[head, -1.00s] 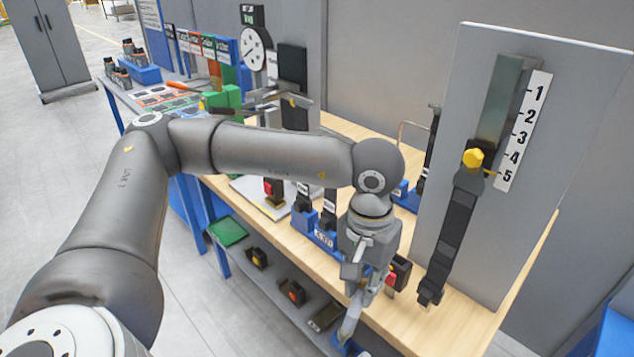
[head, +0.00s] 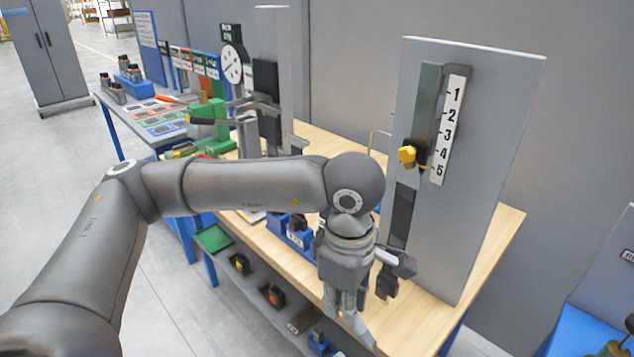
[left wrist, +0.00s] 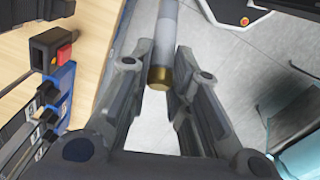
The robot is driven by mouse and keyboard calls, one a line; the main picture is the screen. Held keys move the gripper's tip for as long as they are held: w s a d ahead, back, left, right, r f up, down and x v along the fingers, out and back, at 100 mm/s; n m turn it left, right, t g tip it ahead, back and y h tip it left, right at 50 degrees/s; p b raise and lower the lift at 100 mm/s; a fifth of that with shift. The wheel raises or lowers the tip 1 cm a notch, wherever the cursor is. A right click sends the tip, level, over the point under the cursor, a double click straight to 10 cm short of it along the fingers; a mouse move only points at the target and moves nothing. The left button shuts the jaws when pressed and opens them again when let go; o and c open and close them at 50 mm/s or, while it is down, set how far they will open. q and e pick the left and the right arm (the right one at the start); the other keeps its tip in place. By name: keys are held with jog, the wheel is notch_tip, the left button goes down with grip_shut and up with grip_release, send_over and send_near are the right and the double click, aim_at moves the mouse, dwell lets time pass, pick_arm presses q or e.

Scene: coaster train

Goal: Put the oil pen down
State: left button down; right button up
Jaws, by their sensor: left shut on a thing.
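The oil pen (left wrist: 164,42) shows in the left wrist view as a pale, translucent grey barrel with a brass-coloured end. It lies between the two fingers of my left gripper (left wrist: 158,62), which is shut on it. In the head view my left gripper (head: 347,308) points down at the front edge of the wooden bench (head: 440,297). The pen cannot be made out clearly there. In the left wrist view, grey floor shows behind the pen, with the bench edge to the left. My right gripper is not in view.
A blue holder (left wrist: 50,110) and a black block with a red button (left wrist: 55,48) stand on the bench. A tall grey panel (head: 480,150) with a numbered scale (head: 447,130) stands behind my gripper. A lower shelf (head: 255,300) holds several small parts. Bare bench lies right of my gripper.

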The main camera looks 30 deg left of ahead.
aim_at(359, 321)
pick_arm(q)
jog(key=n, duration=0.1)
jog(key=d+n, duration=0.1)
jog(key=n, duration=0.3)
jog(key=shift+s+d+r, duration=0.1)
jog(key=shift+d+r, duration=0.15)
jog(key=shift+r, duration=0.1)
jog(key=n, duration=0.3)
jog(key=d+n, duration=0.1)
jog(key=n, duration=0.1)
jog(key=shift+s+d+r, duration=0.1)
jog(key=shift+s+r, duration=0.05)
jog(key=shift+r, duration=0.2)
jog(key=n, duration=0.2)
jog(key=d+n, duration=0.1)
jog(key=n, duration=0.1)
jog(key=r+n, duration=0.1)
jog(key=n, duration=0.1)
jog(key=shift+s+d+n, duration=0.2)
jog(key=shift+d+n, duration=0.05)
jog(key=shift+n, duration=0.05)
jog(key=n, duration=0.3)
jog(key=shift+d+r, duration=0.15)
jog(key=shift+d, duration=0.1)
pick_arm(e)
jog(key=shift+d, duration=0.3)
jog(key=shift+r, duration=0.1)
